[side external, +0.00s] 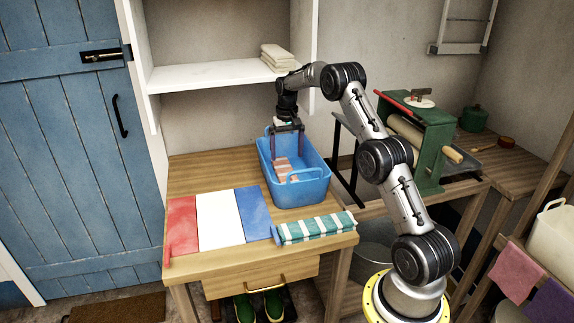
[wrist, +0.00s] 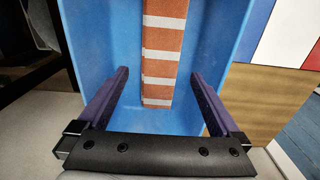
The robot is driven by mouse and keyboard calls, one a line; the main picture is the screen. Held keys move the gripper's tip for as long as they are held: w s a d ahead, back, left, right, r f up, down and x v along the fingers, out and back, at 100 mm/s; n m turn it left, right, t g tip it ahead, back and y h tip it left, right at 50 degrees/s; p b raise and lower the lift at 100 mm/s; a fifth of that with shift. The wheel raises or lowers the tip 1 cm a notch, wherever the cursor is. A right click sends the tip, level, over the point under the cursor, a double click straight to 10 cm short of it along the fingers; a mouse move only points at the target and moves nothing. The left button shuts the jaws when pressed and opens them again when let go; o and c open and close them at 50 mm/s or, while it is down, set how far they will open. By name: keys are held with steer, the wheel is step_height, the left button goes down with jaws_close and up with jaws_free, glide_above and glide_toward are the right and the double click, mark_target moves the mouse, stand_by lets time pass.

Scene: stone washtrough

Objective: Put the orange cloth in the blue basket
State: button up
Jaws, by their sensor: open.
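The blue basket (side external: 307,191) stands on the wooden table, toward its back right. The orange cloth (side external: 284,169), with pale stripes, lies inside the basket; in the wrist view the cloth (wrist: 164,50) is a long strip on the blue basket floor (wrist: 118,35). My gripper (side external: 288,151) is over the basket, pointing down, its fingers at about the rim or just inside. In the wrist view my gripper (wrist: 165,75) is open, with one finger on each side of the cloth's line and nothing held. I cannot tell the exact height of the fingertips above the cloth.
Red, white (side external: 219,219) and blue flat cloths lie on the table left of the basket. A green-and-white striped rolled cloth (side external: 316,227) lies at the front right. A shelf (side external: 215,75) with folded cloths is behind, and a green mangle (side external: 425,150) stands to the right.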

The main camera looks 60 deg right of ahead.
steer(key=s+a+r+n+t, duration=0.1)
steer(key=s+a+r+n, duration=0.2)
steer(key=a+r, duration=1.15)
steer(key=s+a+r+n+t, duration=0.2)
steer(key=s+a+r, duration=0.4)
steer(key=s+a, duration=0.15)
steer(key=s+a+f+n+t, duration=0.1)
steer(key=s+a+f+n, duration=0.1)
steer(key=s+a, duration=0.4)
steer(key=s+a+f+n+t, duration=0.1)
steer(key=s+a, duration=0.5)
steer(key=s, duration=0.7)
steer(key=shift+s+a+f+n+t, duration=0.15)
steer(key=shift+s+f+n+t, duration=0.15)
steer(key=shift+f+n, duration=0.3)
